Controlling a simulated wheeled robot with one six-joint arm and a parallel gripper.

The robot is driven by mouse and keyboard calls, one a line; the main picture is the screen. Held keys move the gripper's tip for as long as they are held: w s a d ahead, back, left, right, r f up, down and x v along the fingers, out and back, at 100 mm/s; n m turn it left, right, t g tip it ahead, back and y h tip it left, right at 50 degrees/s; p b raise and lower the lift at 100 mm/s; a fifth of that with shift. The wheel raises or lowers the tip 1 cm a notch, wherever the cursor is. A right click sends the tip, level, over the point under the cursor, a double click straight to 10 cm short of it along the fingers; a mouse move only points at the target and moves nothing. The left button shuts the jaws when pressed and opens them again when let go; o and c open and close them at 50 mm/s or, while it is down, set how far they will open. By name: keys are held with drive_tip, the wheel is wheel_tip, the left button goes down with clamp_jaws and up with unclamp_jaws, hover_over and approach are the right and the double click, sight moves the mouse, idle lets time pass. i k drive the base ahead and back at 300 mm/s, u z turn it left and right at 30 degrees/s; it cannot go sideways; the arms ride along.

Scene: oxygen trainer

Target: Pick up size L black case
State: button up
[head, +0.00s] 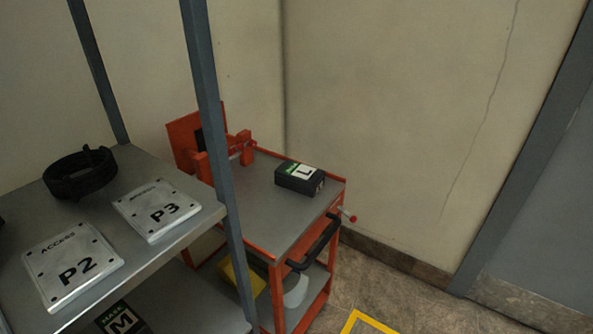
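The size L black case (300,179) lies flat on the grey top of the orange cart (259,205), near its right rear side. Its upper face has a green strip and a white label with a black L. Nothing covers it. Another black case, marked M (121,318), lies on a lower level of the shelf rack and is cut off by the bottom edge of the picture. My gripper is not in view.
A shelf rack with a blue-grey post (215,130) stands left, in front of part of the cart. Its shelf holds a black ring (80,173) and plates P2 (73,264) and P3 (156,208). The cart has a black handle (316,243). Floor is open at lower right.

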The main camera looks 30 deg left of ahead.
sight(305, 179)
drive_tip(key=u, duration=0.45)
drive_tip(key=i, duration=0.75)
drive_tip(key=u, duration=1.15)
drive_tip(key=i, duration=0.35)
drive_tip(key=u, duration=0.25)
